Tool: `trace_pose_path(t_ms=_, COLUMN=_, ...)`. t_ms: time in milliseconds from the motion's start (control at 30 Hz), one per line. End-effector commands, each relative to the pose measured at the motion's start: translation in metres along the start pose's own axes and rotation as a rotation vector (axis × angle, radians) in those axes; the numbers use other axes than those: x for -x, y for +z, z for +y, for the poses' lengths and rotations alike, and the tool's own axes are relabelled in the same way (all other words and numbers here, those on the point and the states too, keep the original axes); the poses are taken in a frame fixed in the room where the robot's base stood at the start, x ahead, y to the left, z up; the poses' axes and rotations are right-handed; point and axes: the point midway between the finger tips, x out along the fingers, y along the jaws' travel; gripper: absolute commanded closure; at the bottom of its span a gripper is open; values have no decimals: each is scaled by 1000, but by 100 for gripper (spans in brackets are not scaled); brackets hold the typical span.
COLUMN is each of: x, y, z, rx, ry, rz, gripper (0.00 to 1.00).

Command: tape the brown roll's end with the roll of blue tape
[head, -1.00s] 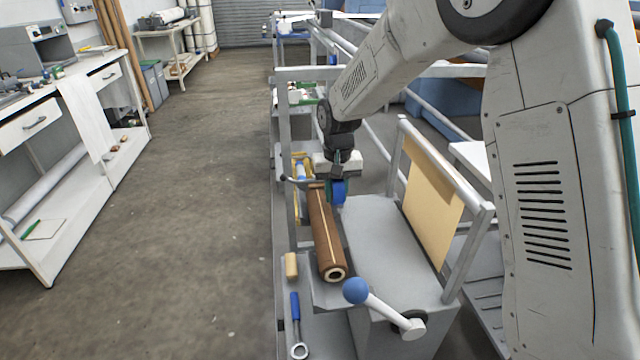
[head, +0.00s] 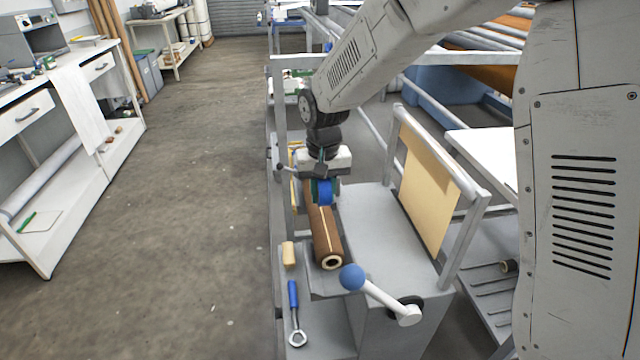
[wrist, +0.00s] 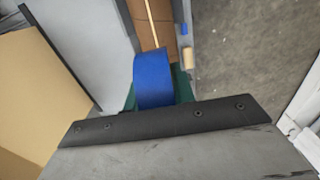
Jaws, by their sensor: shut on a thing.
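The brown roll (head: 322,236) lies lengthwise on the grey machine, its pale cored end facing me. A thin light strip runs along its top. My gripper (head: 324,190) is shut on the roll of blue tape (head: 326,192) and holds it over the far part of the brown roll. The tape hides that part, and I cannot tell whether it touches. In the wrist view the blue tape (wrist: 153,80) sits between green fingers, with the brown roll (wrist: 158,28) and its light strip beyond it.
A lever with a blue knob (head: 352,277) stands at the machine's near end. A blue-handled wrench (head: 293,305) and a tan block (head: 289,255) lie on the left ledge. A tan sheet (head: 428,190) hangs from a frame on the right. The floor to the left is clear.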

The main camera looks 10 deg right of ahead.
Motion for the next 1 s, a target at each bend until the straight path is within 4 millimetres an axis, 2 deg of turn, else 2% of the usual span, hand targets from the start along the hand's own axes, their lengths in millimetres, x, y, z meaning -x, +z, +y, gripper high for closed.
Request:
trace_pose_path(t_ms=733, x=0, y=75, z=0, rx=1, ry=0, rz=1, gripper=93)
trace_pose_path(t_ms=1000, x=-24, y=75, z=0, rx=0, ry=0, rz=0, gripper=93)
